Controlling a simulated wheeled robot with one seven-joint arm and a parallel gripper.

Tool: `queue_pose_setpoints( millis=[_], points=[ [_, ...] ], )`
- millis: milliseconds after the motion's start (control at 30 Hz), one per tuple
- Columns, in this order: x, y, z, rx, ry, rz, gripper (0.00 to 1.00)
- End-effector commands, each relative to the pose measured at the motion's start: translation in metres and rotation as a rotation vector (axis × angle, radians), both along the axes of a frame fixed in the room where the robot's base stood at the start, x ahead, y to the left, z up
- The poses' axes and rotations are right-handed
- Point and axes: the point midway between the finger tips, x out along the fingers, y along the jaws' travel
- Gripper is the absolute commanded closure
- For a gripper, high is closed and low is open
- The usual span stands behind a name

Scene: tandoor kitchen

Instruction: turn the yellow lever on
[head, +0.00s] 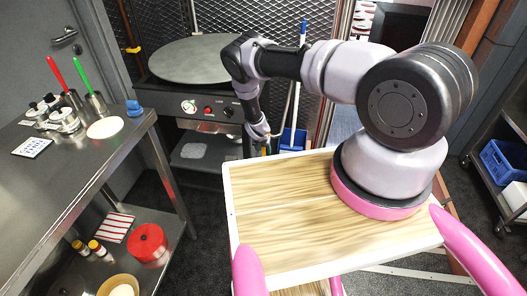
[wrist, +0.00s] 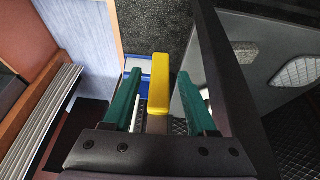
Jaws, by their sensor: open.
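The yellow lever (wrist: 159,85) stands between the two green fingers of my gripper (wrist: 160,76) in the wrist view. A grey metal part shows at its near end. The fingers are apart, one on each side of the lever, with a visible gap on both sides. In the head view my gripper (head: 266,148) is low beyond the wooden top, right of the griddle stand. The lever is mostly hidden there by my arm and gripper.
A round griddle (head: 193,58) on a stand with knobs is left of my arm. A blue bucket (head: 293,139) with a mop stands close behind my gripper. A steel table (head: 75,165) is at left, and a shelf with a blue crate (head: 503,160) at right.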

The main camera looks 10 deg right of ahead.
Motion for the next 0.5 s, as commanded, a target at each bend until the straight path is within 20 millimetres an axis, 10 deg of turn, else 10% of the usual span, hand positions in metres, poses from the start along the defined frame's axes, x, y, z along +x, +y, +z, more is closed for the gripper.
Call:
queue_pose_setpoints(
  millis=[167, 333, 500],
  points=[
    [0.0000, -0.0003, -0.0001, 0.000, 0.000, 0.000, 0.43],
    [0.0000, -0.0003, 0.0000, 0.000, 0.000, 0.000, 0.96],
    [-0.0001, -0.0003, 0.0001, -0.001, 0.000, 0.000, 1.00]
  ],
)
